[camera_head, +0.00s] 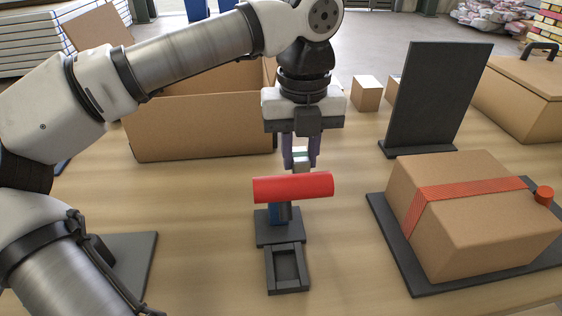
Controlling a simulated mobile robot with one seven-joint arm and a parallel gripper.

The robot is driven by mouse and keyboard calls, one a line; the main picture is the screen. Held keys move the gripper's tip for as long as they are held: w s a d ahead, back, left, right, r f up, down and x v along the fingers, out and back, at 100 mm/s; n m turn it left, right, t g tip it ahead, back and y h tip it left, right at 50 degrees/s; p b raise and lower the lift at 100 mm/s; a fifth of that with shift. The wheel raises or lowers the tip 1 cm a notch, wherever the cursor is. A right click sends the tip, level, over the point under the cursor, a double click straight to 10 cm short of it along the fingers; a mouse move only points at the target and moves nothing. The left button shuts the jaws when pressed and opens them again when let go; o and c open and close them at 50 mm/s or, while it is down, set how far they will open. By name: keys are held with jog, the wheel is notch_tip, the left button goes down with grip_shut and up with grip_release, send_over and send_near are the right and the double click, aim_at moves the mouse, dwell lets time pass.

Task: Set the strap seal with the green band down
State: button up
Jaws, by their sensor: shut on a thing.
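My gripper (300,160) points straight down near the middle of the camera_head view. Its fingers are shut on a small pale strap seal (301,168) with a thin green band (302,154). The seal sits between the fingertips, just above and behind a red cylinder in the picture. The red cylinder hides what is directly below the seal, so I cannot tell its height above the table.
The red cylinder (293,187) tops a dark stand (280,240) with a blue part. A dark recessed holder (287,285) lies in front. Right are a red-strapped carton (460,225) and an upright black panel (435,95). An open carton (200,125) stands behind left.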

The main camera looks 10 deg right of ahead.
send_over(298, 204)
notch_tip(298, 204, down, 6)
jog(key=shift+f, duration=0.25)
jog(key=w, duration=0.3)
jog(key=shift+w+f, duration=0.25)
jog(key=shift+w, duration=0.1)
grip_shut()
jog(key=shift+w+p, duration=0.35)
jog(key=shift+w, duration=0.55)
jog(key=w, duration=0.1)
jog(key=w+f, duration=0.1)
jog(key=shift+w+p, duration=0.3)
jog(key=shift+w, duration=0.05)
jog(key=shift+f+b, duration=0.3)
jog(key=shift+f, duration=0.1)
jog(key=o, duration=1)
grip_release()
jog(key=shift+r, duration=0.1)
